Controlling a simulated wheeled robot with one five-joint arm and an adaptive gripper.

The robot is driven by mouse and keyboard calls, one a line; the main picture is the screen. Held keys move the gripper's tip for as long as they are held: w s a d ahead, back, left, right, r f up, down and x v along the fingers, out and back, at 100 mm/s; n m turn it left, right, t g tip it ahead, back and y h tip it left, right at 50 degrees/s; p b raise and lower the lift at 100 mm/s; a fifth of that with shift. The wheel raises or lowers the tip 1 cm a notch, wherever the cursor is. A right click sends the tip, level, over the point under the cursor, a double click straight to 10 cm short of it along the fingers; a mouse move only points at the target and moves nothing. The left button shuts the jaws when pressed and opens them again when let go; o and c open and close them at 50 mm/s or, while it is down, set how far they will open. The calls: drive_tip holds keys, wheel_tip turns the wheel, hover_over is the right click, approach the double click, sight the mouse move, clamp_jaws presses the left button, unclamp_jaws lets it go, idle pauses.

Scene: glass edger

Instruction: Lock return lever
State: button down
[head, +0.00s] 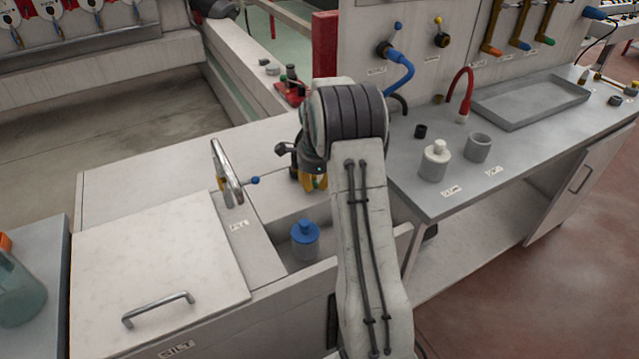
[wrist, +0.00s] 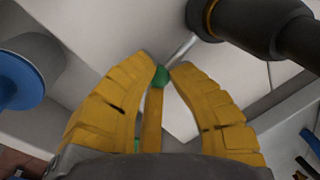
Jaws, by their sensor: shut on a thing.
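My gripper (head: 315,183) is low over the narrow open bay in the white bench, largely hidden behind my arm in the head view. In the wrist view its yellow fingers (wrist: 163,72) close together at the tips on a small green knob (wrist: 160,77). A thin metal rod shows just beyond the knob, so this looks like a lever end; I see no label naming it the return lever. The rest of the lever is hidden.
A blue-capped bottle (head: 305,242) stands in the bay left of my gripper. A dark cylinder with a yellow ring (wrist: 235,20) is close beyond the fingers. A metal tap (head: 226,172) rises to the left. A grey counter (head: 440,205) with containers is at right.

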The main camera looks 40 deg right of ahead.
drive_tip(key=shift+f, duration=0.2)
drive_tip(key=c, duration=1.1)
unclamp_jaws()
drive_tip(key=shift+r, duration=0.1)
wheel_tip(320, 180, up, 12)
drive_tip(key=s, duration=0.2)
drive_tip(key=shift+a, duration=0.45)
